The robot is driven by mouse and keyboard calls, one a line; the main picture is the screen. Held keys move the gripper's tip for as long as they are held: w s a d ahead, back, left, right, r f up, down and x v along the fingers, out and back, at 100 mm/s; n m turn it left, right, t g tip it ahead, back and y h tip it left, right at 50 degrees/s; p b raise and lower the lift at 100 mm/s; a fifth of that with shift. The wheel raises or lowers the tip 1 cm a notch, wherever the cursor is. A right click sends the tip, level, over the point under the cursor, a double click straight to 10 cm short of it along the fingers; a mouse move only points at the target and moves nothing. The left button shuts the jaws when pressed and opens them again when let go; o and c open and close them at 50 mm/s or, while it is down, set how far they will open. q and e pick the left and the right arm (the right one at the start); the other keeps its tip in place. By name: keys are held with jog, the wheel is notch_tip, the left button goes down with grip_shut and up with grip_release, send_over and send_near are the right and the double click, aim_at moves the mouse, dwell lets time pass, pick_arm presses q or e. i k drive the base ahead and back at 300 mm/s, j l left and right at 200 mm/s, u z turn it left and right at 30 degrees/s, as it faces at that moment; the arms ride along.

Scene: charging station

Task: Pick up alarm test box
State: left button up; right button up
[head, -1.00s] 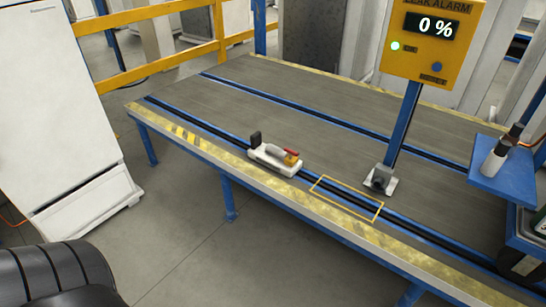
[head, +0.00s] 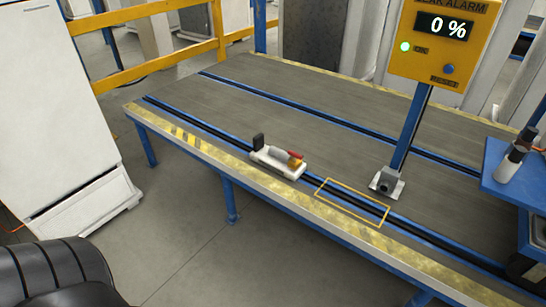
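No object carries a readable label "alarm test box". A small white device (head: 277,164) with a grey cylinder, a red-and-orange part and a black upright piece at its left end sits on the front rail of the platform. I cannot tell if it is the alarm test box. A yellow leak alarm panel (head: 441,46) on a blue post reads "0 %" and shows a lit green lamp. Neither of my grippers is in view.
The grey platform (head: 250,95) has blue-edged rails and a worn yellow front edge. A yellow outlined rectangle (head: 345,200) lies right of the white device. A blue stand (head: 520,184) with a cylinder is at right. A white cabinet (head: 60,120) stands left; floor in front is open.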

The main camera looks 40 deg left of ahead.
aim_at(275, 159)
jog(key=i+j, duration=0.2)
jog(key=j, duration=0.4)
jog(key=i+j, duration=0.2)
jog(key=j, duration=0.4)
jog(key=i+j, duration=0.2)
jog(key=j, duration=0.35)
jog(key=i+j, duration=0.25)
jog(key=j, duration=0.35)
jog(key=i+j, duration=0.2)
jog(key=j, duration=0.4)
jog(key=i+j+u, duration=0.1)
jog(key=j, duration=0.5)
jog(key=i+j, duration=0.3)
jog(key=j, duration=0.25)
jog(key=i+j, duration=0.25)
jog(key=j, duration=0.35)
